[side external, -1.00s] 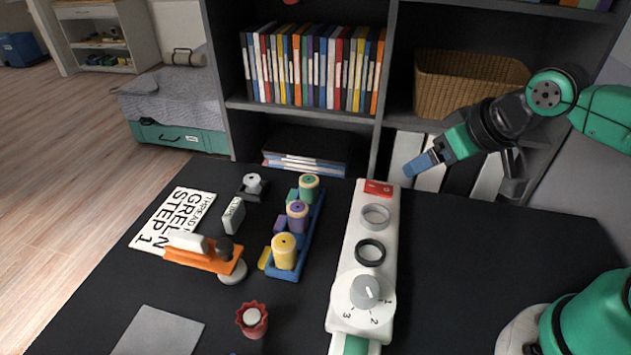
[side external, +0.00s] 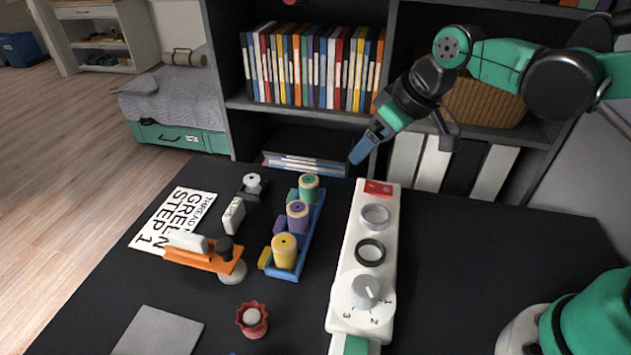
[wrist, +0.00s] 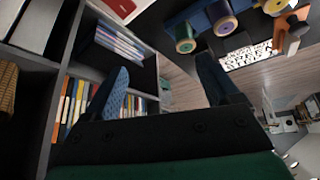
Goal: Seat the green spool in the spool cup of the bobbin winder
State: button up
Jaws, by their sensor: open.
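The green spool (side external: 308,186) stands upright at the far end of a blue rack (side external: 304,236), which also holds a purple and a yellow spool. It also shows in the wrist view (wrist: 185,45). The white bobbin winder (side external: 350,285) lies to the right of the rack. It has a red label (side external: 379,188), a grey ring-shaped cup (side external: 375,216), a black ring (side external: 370,252) and a numbered dial. I cannot tell which ring is the spool cup. My gripper (side external: 356,158) is open and empty, in the air right of the green spool; its fingers spread apart in the wrist view (wrist: 160,82).
Shelves with books (side external: 310,65) rise behind. The table right of the winder is clear.

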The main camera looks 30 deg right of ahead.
aim_at(309, 180)
jog(key=w+a+f+n, duration=0.1)
jog(key=w+f, duration=0.1)
jog(key=w+a+f+n+g, duration=0.1)
jog(key=w+a, duration=0.1)
jog(key=w+a+f+n+y, duration=0.1)
jog(key=w+a+f, duration=0.1)
jog(key=shift+w+f+g, duration=0.2)
jog(key=shift+f+g, duration=0.1)
jog(key=shift+f, duration=0.05)
jog(key=shift+w+a+f, duration=0.25)
jog(key=shift+w+f, duration=0.05)
jog(key=shift+f, duration=0.25)
jog(key=shift+x, duration=2.35)
grip_shut()
